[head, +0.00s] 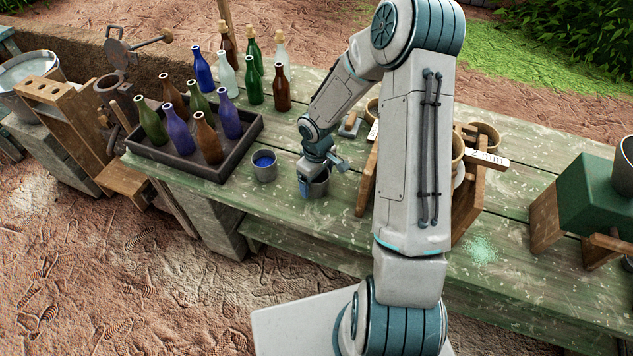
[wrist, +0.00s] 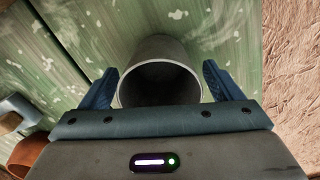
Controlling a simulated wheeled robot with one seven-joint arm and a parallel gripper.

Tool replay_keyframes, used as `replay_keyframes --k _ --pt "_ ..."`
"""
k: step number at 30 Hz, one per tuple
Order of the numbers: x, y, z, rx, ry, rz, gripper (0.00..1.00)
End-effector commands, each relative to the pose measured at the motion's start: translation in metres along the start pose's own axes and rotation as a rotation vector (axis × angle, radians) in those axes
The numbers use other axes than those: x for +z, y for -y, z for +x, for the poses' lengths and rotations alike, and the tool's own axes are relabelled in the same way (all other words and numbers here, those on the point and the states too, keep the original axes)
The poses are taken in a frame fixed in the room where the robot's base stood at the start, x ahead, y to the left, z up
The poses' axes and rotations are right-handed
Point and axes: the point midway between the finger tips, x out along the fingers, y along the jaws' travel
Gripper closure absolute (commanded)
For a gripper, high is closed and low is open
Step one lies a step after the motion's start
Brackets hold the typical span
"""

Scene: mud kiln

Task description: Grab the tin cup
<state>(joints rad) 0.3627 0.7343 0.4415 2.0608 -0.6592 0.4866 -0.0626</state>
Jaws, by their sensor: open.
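A grey metal cup, the tin cup (head: 319,187), stands on the green table under my gripper. In the wrist view the cup (wrist: 160,84) shows its round open mouth, empty and dark inside, between the two blue fingers. My gripper (wrist: 161,88) is open, with one finger on each side of the cup. A gap shows by the right finger; on the left the finger is close to the rim, and I cannot tell if it touches. In the head view my gripper (head: 316,182) partly hides the cup.
A second grey cup with blue contents (head: 264,165) stands just left. A dark tray (head: 190,160) of coloured bottles is further left, with more bottles behind it. A wooden rack (head: 366,178) stands close on the right. The table's front edge is near.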

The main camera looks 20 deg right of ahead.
Motion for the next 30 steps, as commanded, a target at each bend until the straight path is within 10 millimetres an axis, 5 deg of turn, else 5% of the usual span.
replay_keyframes --k 1,6,17,30 --pt "0.0 0.0 0.0 0.0 0.0 0.0 0.2" --pt "0.0 0.0 0.0 0.0 0.0 0.0 0.62" --pt "0.0 -0.001 -0.006 0.001 -0.002 0.001 0.63" --pt "0.0 -0.001 -0.079 0.003 -0.002 0.003 0.63"
